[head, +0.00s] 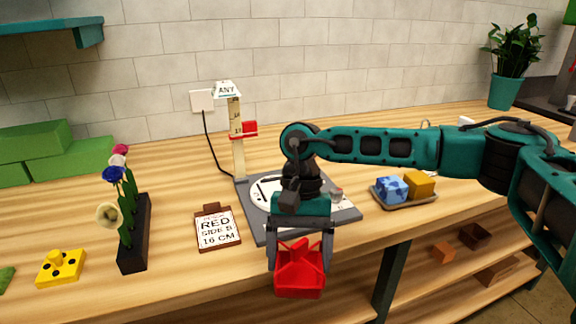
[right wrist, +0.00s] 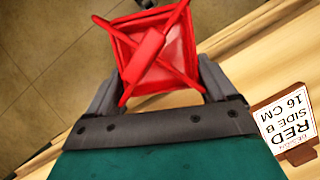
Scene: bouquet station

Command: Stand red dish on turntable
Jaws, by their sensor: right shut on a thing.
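The red dish (head: 300,279) is held by my right gripper (head: 300,258) in front of the table's front edge. In the right wrist view the red dish (right wrist: 158,52) is square, with crossing red bars over its top, between the fingers of my right gripper (right wrist: 158,88). The turntable (head: 262,186) is a light disc with markings on a grey base, behind the gripper. My right arm hides part of it. A post with a scale and a red slider (head: 243,129) rises from the base, topped by a sign reading ANY. My left gripper is not in view.
A card (head: 217,228) reading RED, SIDE B, 16 CM stands left of the turntable base; it also shows in the right wrist view (right wrist: 291,118). A dark flower holder (head: 134,240) and a yellow block (head: 61,266) are at left. A tray (head: 405,205) with blue and yellow blocks is right.

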